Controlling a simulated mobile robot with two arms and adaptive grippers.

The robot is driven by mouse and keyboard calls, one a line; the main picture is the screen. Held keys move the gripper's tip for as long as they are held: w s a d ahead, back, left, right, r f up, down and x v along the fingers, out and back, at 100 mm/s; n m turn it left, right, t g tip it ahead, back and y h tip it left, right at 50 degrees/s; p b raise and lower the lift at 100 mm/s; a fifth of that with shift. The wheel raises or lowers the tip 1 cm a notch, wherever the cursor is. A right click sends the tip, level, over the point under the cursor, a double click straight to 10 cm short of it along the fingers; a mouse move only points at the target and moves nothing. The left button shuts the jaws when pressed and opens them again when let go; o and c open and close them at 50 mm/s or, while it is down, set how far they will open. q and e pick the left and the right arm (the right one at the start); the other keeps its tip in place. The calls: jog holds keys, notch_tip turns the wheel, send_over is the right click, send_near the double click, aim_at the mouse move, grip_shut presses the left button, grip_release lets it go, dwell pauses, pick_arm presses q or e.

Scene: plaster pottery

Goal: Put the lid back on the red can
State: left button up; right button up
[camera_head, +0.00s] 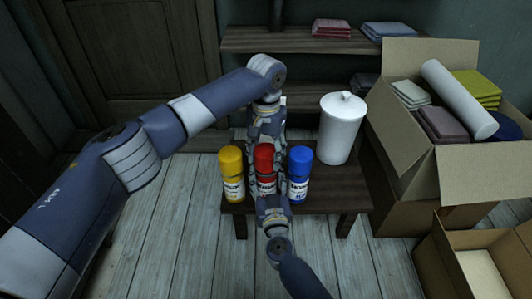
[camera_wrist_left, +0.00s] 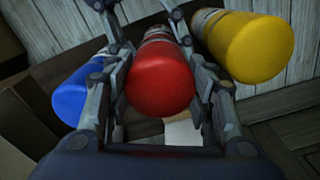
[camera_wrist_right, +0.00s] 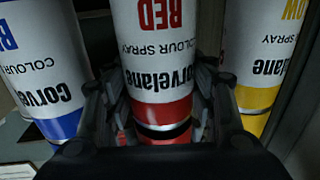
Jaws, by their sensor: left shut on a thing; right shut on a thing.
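The red can (camera_wrist_right: 155,60) stands upright between two other spray cans on a small dark table. My right gripper (camera_wrist_right: 160,115) is shut around its upper part from the front; it also shows in the head view (camera_head: 270,203). The red lid (camera_head: 264,157) is at the top of the can, in line with it. My left gripper (camera_wrist_left: 163,85) is shut on the red lid (camera_wrist_left: 162,80), with a finger on each side. In the right wrist view a dark ring shows between the can's red band and the lid. I cannot tell whether the lid is fully seated.
A yellow can (camera_head: 232,180) stands left of the red one and a blue can (camera_head: 299,178) right, both close to my grippers. A white lidded jar (camera_head: 340,130) stands at the table's right back. A filled cardboard box (camera_head: 480,170) is on the right.

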pick_arm(q)
jog(key=shift+f, duration=0.6)
jog(key=o, duration=0.9)
jog(key=shift+r, duration=0.15)
notch_tip(320, 180, up, 12)
jog(key=shift+f, duration=0.1)
pick_arm(e)
jog(key=o, duration=1.6)
